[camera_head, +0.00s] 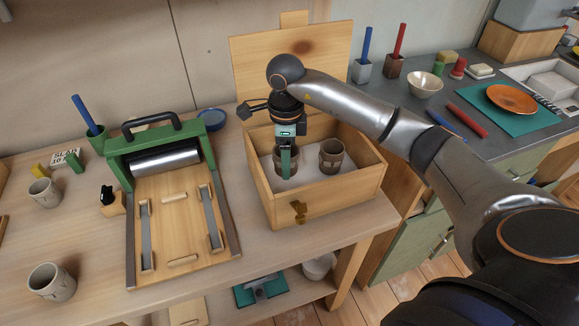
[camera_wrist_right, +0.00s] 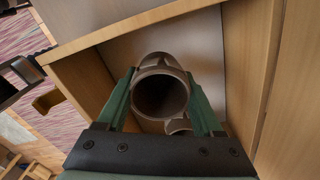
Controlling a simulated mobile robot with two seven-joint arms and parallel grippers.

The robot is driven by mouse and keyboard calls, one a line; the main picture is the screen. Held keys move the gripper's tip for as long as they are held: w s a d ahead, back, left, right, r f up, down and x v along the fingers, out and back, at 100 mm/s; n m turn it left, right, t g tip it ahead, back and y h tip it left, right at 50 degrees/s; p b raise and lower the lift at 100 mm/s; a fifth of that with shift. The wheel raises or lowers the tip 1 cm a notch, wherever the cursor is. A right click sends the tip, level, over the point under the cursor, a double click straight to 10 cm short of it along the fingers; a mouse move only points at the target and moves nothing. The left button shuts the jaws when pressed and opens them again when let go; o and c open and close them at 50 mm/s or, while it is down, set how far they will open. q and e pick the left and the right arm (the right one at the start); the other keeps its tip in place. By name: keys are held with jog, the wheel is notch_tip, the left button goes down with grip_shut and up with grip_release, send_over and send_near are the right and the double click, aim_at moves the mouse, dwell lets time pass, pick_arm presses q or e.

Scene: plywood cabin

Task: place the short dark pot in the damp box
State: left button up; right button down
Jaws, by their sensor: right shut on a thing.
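The damp box (camera_head: 321,202) is a wooden box with its lid raised at the back and a pale floor inside. My right gripper (camera_head: 287,160) reaches down into its left half and is shut on a dark brown pot (camera_head: 279,166). In the right wrist view the held pot (camera_wrist_right: 161,96) sits between the green fingers, its round open mouth toward the camera. Another brown pot (camera_head: 331,155) stands upright to its right in the box. In the wrist view part of a pot (camera_wrist_right: 179,126) shows beside the held one. Whether the held pot's base touches the floor is hidden. My left gripper is not in view.
A green slab roller (camera_head: 160,161) stands left of the box. Two greyish pots (camera_head: 44,192) (camera_head: 51,283) stand at the table's left. A bowl (camera_head: 425,84), an orange plate (camera_head: 511,99) and tools lie on the right counter. The box walls closely surround the gripper.

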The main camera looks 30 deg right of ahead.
jog(key=shift+w+d+f, duration=0.1)
jog(key=shift+d+f, duration=0.25)
jog(key=shift+f, duration=0.05)
jog(key=shift+w+d+f, duration=0.1)
jog(key=shift+d+f, duration=0.05)
jog(key=shift+f, duration=1.6)
jog(key=shift+f, duration=0.15)
jog(key=shift+c, duration=0.2)
grip_release()
notch_tip(320, 180, up, 12)
